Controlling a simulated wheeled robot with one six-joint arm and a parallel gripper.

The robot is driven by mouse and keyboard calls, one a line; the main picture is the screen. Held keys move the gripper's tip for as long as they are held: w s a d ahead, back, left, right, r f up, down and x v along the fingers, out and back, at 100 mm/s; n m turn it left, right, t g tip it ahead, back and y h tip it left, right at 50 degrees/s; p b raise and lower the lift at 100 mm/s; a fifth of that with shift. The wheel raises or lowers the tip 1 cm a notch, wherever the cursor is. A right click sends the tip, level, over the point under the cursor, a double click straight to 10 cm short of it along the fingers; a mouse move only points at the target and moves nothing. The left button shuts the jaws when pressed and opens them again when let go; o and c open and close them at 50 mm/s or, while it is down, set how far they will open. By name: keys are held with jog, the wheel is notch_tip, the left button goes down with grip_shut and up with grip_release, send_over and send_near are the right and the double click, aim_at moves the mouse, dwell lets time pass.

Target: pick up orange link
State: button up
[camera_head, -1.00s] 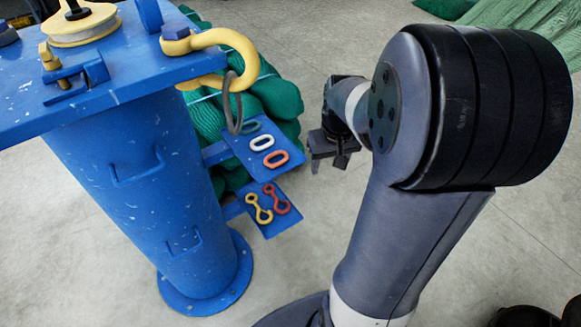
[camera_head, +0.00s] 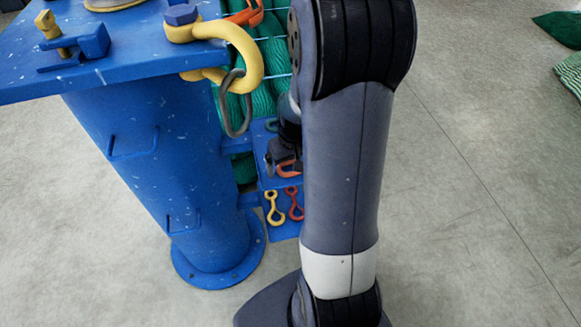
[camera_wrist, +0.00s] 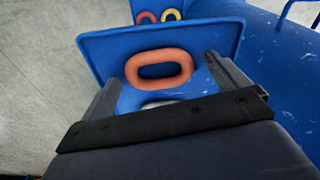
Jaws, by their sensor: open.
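The orange link (camera_wrist: 159,68) is an oval ring lying flat on the upper blue shelf (camera_wrist: 97,45) in the wrist view. In the head view the orange link (camera_head: 289,169) shows only in part, behind my gripper. My gripper (camera_wrist: 160,76) is open, with one finger on each side of the orange link in the wrist picture. In the head view my gripper (camera_head: 282,160) hangs over the upper shelf. Whether the fingers touch the shelf cannot be told. A white link (camera_wrist: 158,103) shows partly beside the orange one, mostly hidden by my gripper.
A lower blue shelf holds a yellow connector (camera_head: 274,207) and a red connector (camera_head: 293,203). The blue post (camera_head: 165,165) stands close to the shelves. A yellow hook (camera_head: 240,55) with a grey ring (camera_head: 235,105) hangs above. Green net (camera_head: 270,75) lies behind.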

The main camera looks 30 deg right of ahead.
jog(key=shift+c, duration=0.4)
jog(key=c, duration=1.1)
jog(key=shift+r, duration=0.1)
